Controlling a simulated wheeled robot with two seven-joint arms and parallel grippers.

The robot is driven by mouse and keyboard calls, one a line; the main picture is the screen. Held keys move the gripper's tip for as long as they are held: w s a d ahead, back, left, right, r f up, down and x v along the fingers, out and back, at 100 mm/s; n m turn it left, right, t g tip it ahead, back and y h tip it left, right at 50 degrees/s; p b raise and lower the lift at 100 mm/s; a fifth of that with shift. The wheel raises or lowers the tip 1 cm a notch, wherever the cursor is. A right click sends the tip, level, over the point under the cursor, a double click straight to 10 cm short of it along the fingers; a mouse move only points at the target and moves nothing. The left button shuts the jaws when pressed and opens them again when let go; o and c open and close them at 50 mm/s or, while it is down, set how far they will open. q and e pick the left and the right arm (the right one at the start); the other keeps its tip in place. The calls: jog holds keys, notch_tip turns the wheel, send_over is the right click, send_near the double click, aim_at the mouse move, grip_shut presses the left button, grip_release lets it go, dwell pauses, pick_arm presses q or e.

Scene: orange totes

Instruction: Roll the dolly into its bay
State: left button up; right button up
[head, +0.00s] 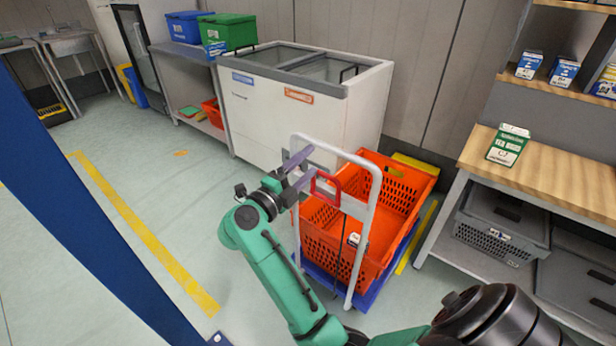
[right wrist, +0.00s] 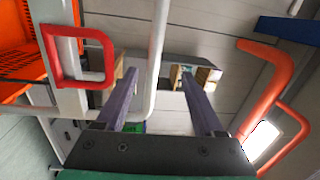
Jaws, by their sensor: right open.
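The dolly has a blue base (head: 376,291) and a white push frame (head: 371,215), and carries an orange tote (head: 335,239). A red loop (head: 327,186) sits on the frame's crossbar and also shows in the right wrist view (right wrist: 108,66). My right gripper (head: 314,161) is open at the frame's left upright. In the right wrist view a white bar (right wrist: 158,55) of the frame passes between the fingers (right wrist: 159,75); I cannot tell whether they touch. A yellow floor line (head: 416,238) runs along the dolly's right side. My left gripper is not in view.
A white chest freezer (head: 262,116) stands behind and left of the dolly. A wooden-topped bench (head: 548,182) with grey crates (head: 501,224) below stands to the right. A yellow object (head: 417,164) lies behind the tote. Open floor lies left, with another yellow line (head: 150,240).

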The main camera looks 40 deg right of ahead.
aim_at(330, 148)
jog(key=shift+m+g+y, duration=0.3)
jog(key=shift+m+y, duration=0.1)
jog(key=shift+m, duration=0.1)
jog(key=x, duration=0.2)
jog(key=b+x, duration=0.1)
jog(key=x, duration=0.2)
jog(key=s+x, duration=0.1)
jog(key=x, duration=0.2)
jog(key=shift+d, duration=0.1)
jog(key=shift+w, duration=0.1)
grip_shut()
jog(key=shift+r, duration=0.1)
jog(key=shift+w+d+r, duration=0.1)
jog(key=shift+r, duration=0.1)
dwell(0.4)
